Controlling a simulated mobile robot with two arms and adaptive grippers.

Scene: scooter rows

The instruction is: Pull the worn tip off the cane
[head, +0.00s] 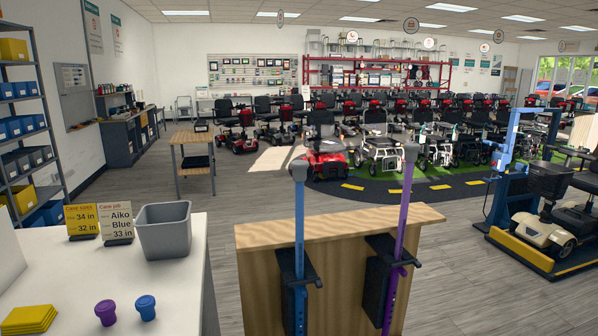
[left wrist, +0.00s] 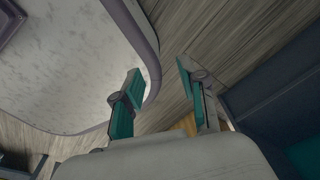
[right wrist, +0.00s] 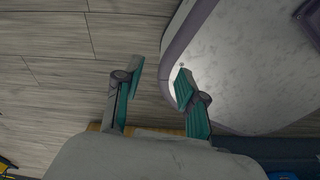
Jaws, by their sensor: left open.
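A blue cane (head: 299,224) and a purple cane (head: 403,215) stand upright in black holders on the wooden stand (head: 340,226). Each has a grey tip at its upper end: one on the blue cane (head: 299,170), one on the purple cane (head: 411,151). Wear on the tips is too small to tell. A card (head: 116,222) reads "Cane job, Aiko, Blue, 33 in". My left gripper (left wrist: 158,72) and right gripper (right wrist: 160,70) are open and empty in their wrist views, over grey floor. Neither shows in the head view, and no cane shows in the wrist views.
The white counter (head: 176,285) at left bears a grey bin (head: 164,232), a cane sizes card (head: 81,221), yellow pads (head: 29,318), a purple piece (head: 106,312) and a blue piece (head: 145,307). A scooter (head: 553,215) stands at right.

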